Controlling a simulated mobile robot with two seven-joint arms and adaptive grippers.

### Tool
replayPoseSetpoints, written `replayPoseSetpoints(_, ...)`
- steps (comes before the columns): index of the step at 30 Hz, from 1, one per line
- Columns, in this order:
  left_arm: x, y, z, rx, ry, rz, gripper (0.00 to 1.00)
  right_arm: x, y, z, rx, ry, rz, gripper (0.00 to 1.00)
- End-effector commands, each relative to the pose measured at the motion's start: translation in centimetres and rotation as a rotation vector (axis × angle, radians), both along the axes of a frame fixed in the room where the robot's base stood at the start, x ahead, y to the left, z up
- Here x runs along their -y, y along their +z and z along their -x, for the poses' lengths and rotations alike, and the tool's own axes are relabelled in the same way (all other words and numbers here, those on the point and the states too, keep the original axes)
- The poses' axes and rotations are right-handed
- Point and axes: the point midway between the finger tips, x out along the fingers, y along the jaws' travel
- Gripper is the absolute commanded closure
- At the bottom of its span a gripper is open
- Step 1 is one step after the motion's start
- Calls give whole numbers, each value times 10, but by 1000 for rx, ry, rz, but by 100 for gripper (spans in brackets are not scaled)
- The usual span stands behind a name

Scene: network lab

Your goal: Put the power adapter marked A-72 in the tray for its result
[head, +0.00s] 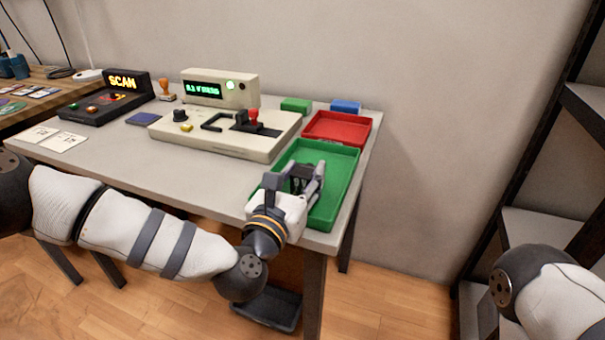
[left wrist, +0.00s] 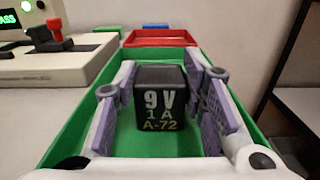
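The power adapter (left wrist: 162,95) is a black block with "9 V 1 A A-72" on the face towards my left wrist camera. It stands upright inside the green tray (left wrist: 240,125), which also shows at the table's right front in the head view (head: 345,180). My left gripper (head: 306,176) reaches down into this tray. In the left wrist view its two fingers stand on either side of the adapter, and a gap shows on the left, so it looks open. In the head view the fingers mostly hide the adapter. My right gripper is out of view.
The red tray (head: 338,128) lies behind the green one. The tester (head: 225,130) has a red-knobbed lever, and its display reads PASS in the left wrist view (left wrist: 10,22). Green (head: 296,105) and blue (head: 346,106) blocks sit at the back. A scanner (head: 105,102) stands left; shelving is right.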

Motion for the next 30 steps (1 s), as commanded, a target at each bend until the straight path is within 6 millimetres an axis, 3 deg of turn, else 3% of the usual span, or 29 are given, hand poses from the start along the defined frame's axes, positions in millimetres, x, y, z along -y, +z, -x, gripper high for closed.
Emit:
replayPoseSetpoints(2, 0, 0, 0, -1, 0, -1, 44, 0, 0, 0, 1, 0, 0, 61)
replayPoseSetpoints(13, 0, 8, 1, 3, 0, -2, 44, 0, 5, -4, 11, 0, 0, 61)
replayPoseSetpoints(30, -33, 3, 101, -3, 0, -2, 44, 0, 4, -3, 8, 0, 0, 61)
